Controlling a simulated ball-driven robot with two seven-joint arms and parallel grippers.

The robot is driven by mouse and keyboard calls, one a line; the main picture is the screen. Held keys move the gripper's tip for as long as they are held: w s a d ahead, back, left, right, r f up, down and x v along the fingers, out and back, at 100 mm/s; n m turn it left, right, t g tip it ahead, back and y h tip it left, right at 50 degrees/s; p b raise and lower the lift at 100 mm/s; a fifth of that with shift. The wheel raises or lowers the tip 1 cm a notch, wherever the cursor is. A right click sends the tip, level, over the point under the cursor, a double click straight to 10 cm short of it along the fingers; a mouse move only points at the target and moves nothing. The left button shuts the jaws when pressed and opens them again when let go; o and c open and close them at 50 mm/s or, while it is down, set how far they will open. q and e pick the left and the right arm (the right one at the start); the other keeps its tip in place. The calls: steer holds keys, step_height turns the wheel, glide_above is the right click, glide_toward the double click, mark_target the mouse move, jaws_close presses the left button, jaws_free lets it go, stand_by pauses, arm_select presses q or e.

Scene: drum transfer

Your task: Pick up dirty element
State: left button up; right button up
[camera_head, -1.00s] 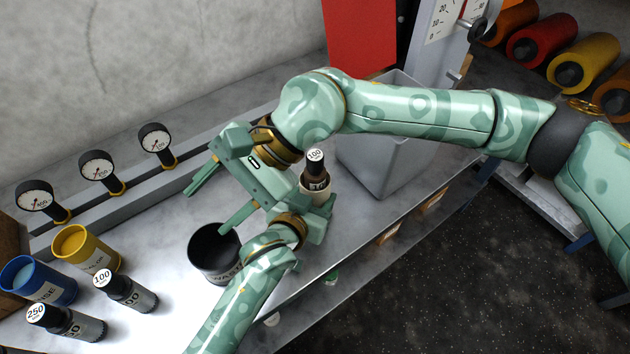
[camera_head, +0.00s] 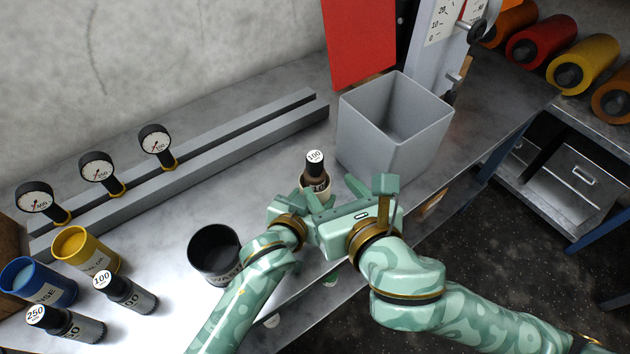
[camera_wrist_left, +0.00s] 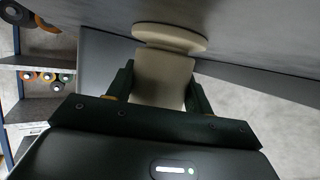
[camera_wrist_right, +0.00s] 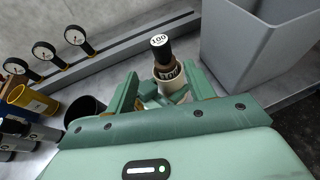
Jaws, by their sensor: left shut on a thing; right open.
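A dark brown bottle with a white cap marked 100 (camera_head: 315,162) stands upright in a cream holder (camera_head: 318,184) on the grey bench. The bottle also shows in the right wrist view (camera_wrist_right: 160,48). My left gripper (camera_wrist_left: 160,85) is shut on the cream holder (camera_wrist_left: 163,75), whose round flange shows above the jaws in the left wrist view. My right gripper (camera_wrist_right: 163,88) is open, on the near side of the bottle. The bottle appears between its fingers, but I cannot tell whether they touch it. No dirty mark is clear on the bottle.
A grey open bin (camera_head: 390,125) stands right behind the bottle. A black cup (camera_head: 214,252) stands left of my left arm. Yellow (camera_head: 85,250) and blue (camera_head: 38,280) cups, two dark bottles and three gauges (camera_head: 97,167) are further left. A grey rail (camera_head: 230,150) runs behind.

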mark_target(319, 172)
steer(key=x, duration=0.6)
steer(key=shift+d+f, duration=0.25)
steer(key=shift+f, duration=0.2)
steer(key=x, duration=0.5)
steer(key=shift+w+a, duration=0.1)
steer(key=shift+w, duration=0.2)
steer(key=shift+f, duration=0.1)
jaws_close()
